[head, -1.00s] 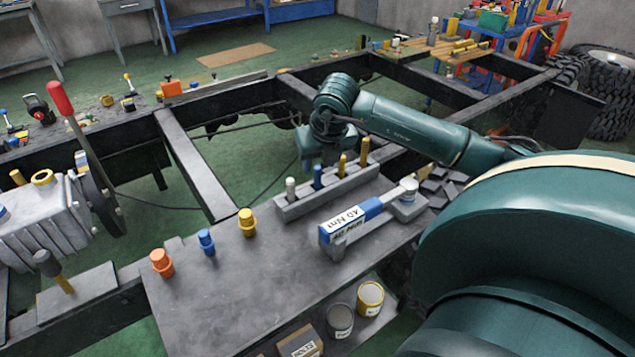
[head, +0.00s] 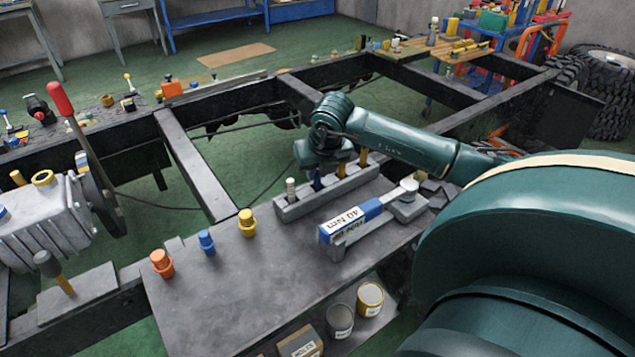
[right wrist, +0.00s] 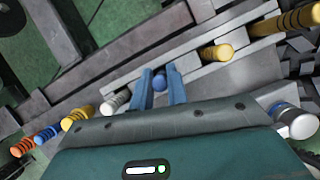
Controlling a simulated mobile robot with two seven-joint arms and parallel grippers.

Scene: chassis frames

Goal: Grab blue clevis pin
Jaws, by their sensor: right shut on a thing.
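The blue clevis pin (head: 317,183) stands upright in a grey holder block (head: 292,211) on the dark bench plate, between a silver pin (head: 291,190) and a yellow pin (head: 342,170). My right gripper (head: 317,174) is low over the block and shut on the blue pin, whose upper part it hides in the head view. In the right wrist view the round blue end of the pin (right wrist: 159,80) shows between the two fingers (right wrist: 161,88). My left gripper is not in view.
Orange (head: 162,263), blue (head: 206,242) and yellow (head: 247,223) fittings stand to the left. Cans (head: 369,299) and a box (head: 299,341) sit at the front. The middle of the plate is clear.

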